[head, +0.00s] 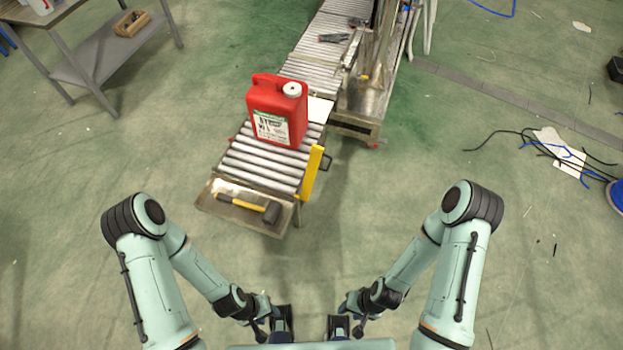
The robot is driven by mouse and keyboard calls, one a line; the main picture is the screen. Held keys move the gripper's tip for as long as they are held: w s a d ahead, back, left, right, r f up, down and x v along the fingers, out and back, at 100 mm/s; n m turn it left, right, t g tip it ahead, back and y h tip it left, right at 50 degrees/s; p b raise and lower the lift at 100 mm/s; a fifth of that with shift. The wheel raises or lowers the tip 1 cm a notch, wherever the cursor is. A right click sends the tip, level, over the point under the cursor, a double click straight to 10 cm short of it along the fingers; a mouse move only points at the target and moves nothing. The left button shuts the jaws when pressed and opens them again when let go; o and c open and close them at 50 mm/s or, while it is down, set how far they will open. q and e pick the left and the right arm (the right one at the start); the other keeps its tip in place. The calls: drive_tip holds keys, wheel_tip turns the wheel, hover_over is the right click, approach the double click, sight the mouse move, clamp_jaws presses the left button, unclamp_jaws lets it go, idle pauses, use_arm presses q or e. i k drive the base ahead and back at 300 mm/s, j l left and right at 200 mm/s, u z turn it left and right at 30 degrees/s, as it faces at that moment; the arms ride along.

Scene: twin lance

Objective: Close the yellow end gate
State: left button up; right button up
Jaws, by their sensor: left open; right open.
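The yellow end gate (311,172) shows at the right side of the near end of the roller conveyor (262,165). It stands upright along that side, and the end of the rollers facing me is not blocked by it. A dark handle (327,163) sticks out to its right. A red jerrycan (277,110) with a white cap stands on the rollers behind the gate. My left gripper (282,318) and my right gripper (339,322) are low in the head view, close to my body. Both are open and empty, well apart from the gate.
A metal tray (225,201) at the conveyor's near end holds a hammer (248,205) with a yellow handle. A grey workbench (90,50) stands at the upper left. Cables (545,145) lie on the floor at the right. The floor between my arms and the conveyor is clear.

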sight(317, 151)
drive_tip(key=l+u, duration=0.25)
drive_tip(key=l, duration=0.2)
drive_tip(key=l+u, duration=0.25)
drive_tip(key=l, duration=0.25)
drive_tip(key=i+l+u, duration=0.25)
drive_tip(key=l, duration=0.15)
drive_tip(key=z, duration=0.85)
drive_tip(key=j, duration=0.05)
